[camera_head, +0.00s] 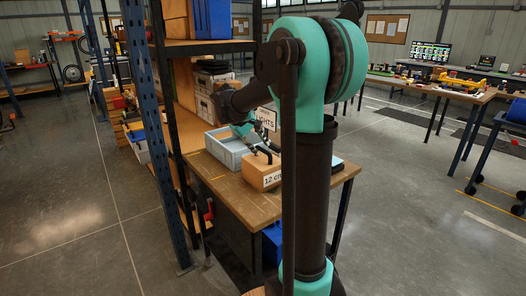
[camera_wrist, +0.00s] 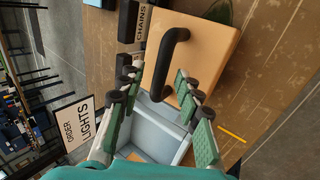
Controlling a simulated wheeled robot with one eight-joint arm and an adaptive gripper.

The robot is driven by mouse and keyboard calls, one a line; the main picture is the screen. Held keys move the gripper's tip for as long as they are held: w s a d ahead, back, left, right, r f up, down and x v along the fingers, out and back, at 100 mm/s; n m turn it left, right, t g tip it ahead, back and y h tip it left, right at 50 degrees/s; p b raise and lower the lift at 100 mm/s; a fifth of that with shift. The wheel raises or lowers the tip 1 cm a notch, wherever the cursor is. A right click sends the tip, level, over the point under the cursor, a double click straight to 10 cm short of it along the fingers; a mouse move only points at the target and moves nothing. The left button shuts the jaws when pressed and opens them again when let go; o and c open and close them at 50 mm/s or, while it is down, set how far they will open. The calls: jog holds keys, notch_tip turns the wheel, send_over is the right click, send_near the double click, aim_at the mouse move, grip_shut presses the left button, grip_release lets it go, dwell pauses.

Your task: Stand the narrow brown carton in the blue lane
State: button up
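My gripper (camera_wrist: 154,76) is open, its green-padded fingers spread apart in the wrist view. In the head view my gripper (camera_head: 262,146) is low over the workbench, partly hidden by my arm. A tan block with a black handle (camera_wrist: 210,45) lies beyond the fingertips. The black handle (camera_wrist: 168,60) shows between the fingers; I cannot tell whether they touch it. The block also shows in the head view (camera_head: 256,172), with a label reading "12 c…". I cannot make out the narrow brown carton or a blue lane for certain.
A pale blue bin (camera_head: 222,148) stands beside the block; it also shows in the wrist view (camera_wrist: 166,125). A "LIGHTS" sign (camera_wrist: 80,122) and a black "CHAINS" label block (camera_wrist: 144,22) are close by. The bench's front (camera_head: 235,200) is bare. A rack post (camera_head: 150,120) stands left.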

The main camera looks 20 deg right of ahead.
aim_at(262, 149)
jog(key=v, duration=0.7)
jog(key=shift+a+r, duration=0.15)
jog(key=shift+r, duration=0.15)
jog(key=shift+o, duration=0.5)
jog(key=shift+s+a+r, duration=0.1)
jog(key=shift+a+r, duration=0.05)
jog(key=shift+r, duration=0.1)
jog(key=shift+o, duration=1.1)
jog(key=shift+r, duration=0.15)
jog(key=o, duration=0.5)
jog(key=shift+a+r+n, duration=0.1)
jog(key=shift+r+n, duration=0.25)
jog(key=shift+n, duration=0.85)
jog(key=o, duration=0.7)
jog(key=n, duration=0.2)
jog(key=r+n, duration=0.1)
jog(key=n, duration=0.1)
jog(key=n+y, duration=0.1)
jog(key=n, duration=0.1)
jog(key=shift+r+g, duration=0.3)
jog(key=d+f+n, duration=0.1)
jog(key=f+n, duration=0.2)
jog(key=d+f+n, duration=0.1)
jog(key=f+n, duration=0.2)
jog(key=w+d+f+n+y, duration=0.1)
jog(key=d+f+n, duration=0.1)
jog(key=f+n, duration=0.1)
jog(key=shift+w+n, duration=0.1)
jog(key=shift+n, duration=0.2)
jog(key=shift+x, duration=2.45)
